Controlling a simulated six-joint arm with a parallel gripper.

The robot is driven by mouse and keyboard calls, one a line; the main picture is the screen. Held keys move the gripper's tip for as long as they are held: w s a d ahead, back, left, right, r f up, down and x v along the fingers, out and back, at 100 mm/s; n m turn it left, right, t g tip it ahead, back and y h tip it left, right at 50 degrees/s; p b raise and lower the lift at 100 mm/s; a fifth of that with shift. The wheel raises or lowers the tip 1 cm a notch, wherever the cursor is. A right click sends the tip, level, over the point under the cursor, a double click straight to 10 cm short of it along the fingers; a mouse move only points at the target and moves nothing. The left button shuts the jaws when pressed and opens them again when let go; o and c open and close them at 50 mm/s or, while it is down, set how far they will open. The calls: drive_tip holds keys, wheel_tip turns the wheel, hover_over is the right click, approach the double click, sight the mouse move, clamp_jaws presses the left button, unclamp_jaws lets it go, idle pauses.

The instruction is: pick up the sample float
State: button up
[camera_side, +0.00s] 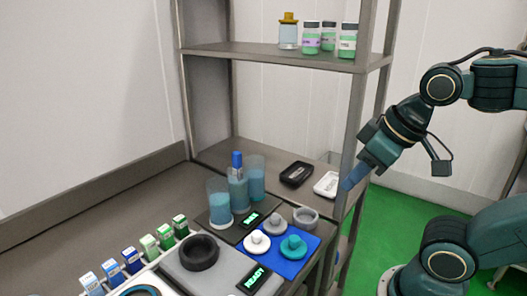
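No thing in view is clearly marked as the sample float. Small knobbed discs stand near the front of the bench: a white one (257,244), a teal one (293,249) and a grey one (274,224). The teal disc rests on a blue mat (289,269). My gripper (350,182) is up at the right, beside the shelf post and apart from the discs. Its blue fingers point down and left. The fingers overlap in this view, so their opening does not show, and I see nothing held.
A grey ring-shaped cup (306,218) sits behind the mat. Tall cups of blue liquid (219,203) and a blue-capped bottle (237,185) stand left. A black tray (296,173) and white tray (327,185) lie behind. The shelf post (354,130) stands close to my gripper.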

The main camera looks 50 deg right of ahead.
drive_tip(key=w+d+r+m+g, duration=0.1)
drive_tip(key=w+r+m, duration=0.25)
drive_tip(key=w, duration=0.45)
drive_tip(key=w+d+r+m+g, duration=0.1)
drive_tip(key=w+r+m+g, duration=0.15)
drive_tip(key=w+m, duration=0.45)
drive_tip(key=m+g, duration=0.2)
drive_tip(key=m, duration=0.5)
approach(236, 153)
drive_tip(key=shift+s+a+f, duration=0.1)
drive_tip(key=shift+s+f, duration=0.3)
drive_tip(key=shift+f, duration=0.05)
drive_tip(key=shift+w+f+m, duration=0.25)
drive_tip(key=shift+w+f, duration=0.1)
drive_tip(key=shift+w, duration=0.05)
drive_tip(key=shift+f, duration=0.15)
drive_tip(key=shift+f, duration=4.15)
